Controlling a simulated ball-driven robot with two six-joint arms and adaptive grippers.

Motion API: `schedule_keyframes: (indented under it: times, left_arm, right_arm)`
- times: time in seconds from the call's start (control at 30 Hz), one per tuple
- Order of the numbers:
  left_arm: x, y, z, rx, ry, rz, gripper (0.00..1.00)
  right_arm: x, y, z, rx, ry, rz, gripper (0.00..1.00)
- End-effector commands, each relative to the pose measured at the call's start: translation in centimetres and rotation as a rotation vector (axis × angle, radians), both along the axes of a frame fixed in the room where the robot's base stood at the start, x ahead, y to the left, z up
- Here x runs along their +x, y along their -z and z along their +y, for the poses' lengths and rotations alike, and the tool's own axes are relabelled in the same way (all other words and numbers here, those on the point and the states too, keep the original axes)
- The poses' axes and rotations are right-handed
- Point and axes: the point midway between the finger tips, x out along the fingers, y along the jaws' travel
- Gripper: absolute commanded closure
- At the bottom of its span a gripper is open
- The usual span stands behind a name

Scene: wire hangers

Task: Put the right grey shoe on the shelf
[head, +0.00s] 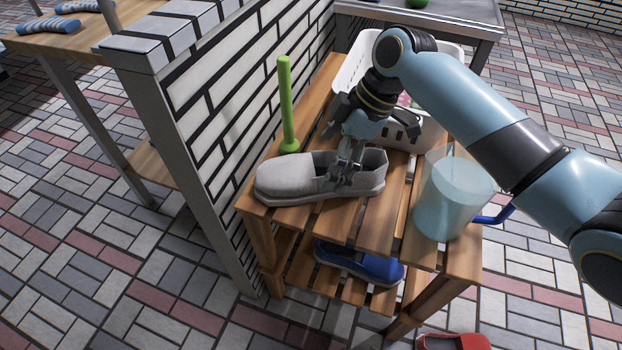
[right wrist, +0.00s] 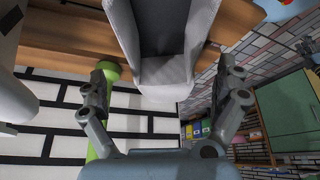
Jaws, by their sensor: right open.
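A grey shoe (head: 285,182) sits upright on the top slats of the wooden shelf (head: 375,225), toe pointing left. My right gripper (head: 345,180) is at the shoe's heel half, partly in front of it, with its fingers apart. In the right wrist view, the heel of the grey shoe (right wrist: 165,75) shows at the top middle, between the spread fingers of my right gripper (right wrist: 164,88). I cannot tell whether the fingers touch it. My left gripper is not in view.
A green stick-handled thing (head: 286,105) stands behind the shoe, near the brick wall (head: 215,110). A white basket (head: 350,72) is at the back. A translucent bucket (head: 450,200) stands at the right. A blue shoe (head: 365,266) is on the lower shelf; a red thing (head: 455,342) lies below.

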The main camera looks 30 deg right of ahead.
Motion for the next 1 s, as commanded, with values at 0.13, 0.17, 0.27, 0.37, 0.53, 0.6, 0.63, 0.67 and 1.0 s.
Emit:
schedule_keyframes:
  times: [0.13, 0.17, 0.27, 0.37, 0.53, 0.6, 0.63, 0.67, 1.0]
  left_arm:
    - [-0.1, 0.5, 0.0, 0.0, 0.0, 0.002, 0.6]
    - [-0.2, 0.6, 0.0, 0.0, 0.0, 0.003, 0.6]
    - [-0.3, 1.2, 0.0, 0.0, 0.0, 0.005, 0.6]
    - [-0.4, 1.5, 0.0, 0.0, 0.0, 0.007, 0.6]
    - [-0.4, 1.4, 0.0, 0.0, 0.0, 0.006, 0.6]
    - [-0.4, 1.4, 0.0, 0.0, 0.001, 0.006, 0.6]
    - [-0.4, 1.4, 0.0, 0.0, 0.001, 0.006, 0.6]
    - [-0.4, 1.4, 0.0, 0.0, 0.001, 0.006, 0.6]
    - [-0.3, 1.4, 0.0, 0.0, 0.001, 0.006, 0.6]
  right_arm:
    - [0.0, 1.4, 0.6, 0.002, 0.001, 0.001, 0.0]
    - [0.0, 1.8, 0.8, 0.002, 0.002, 0.002, 0.0]
    - [0.1, 3.4, 1.5, 0.002, 0.002, 0.002, 0.0]
    - [0.4, 4.6, 2.0, 0.002, 0.002, 0.002, 0.0]
    - [0.5, 4.7, 2.1, 0.0, 0.001, 0.0, 0.0]
    - [0.5, 4.7, 2.0, 0.0, 0.001, 0.0, 0.0]
    - [0.4, 4.7, 2.0, 0.0, 0.001, 0.0, 0.04]
    - [0.4, 4.7, 2.0, 0.0, 0.001, 0.0, 0.08]
    - [0.4, 4.7, 2.0, -0.001, 0.001, 0.001, 0.52]
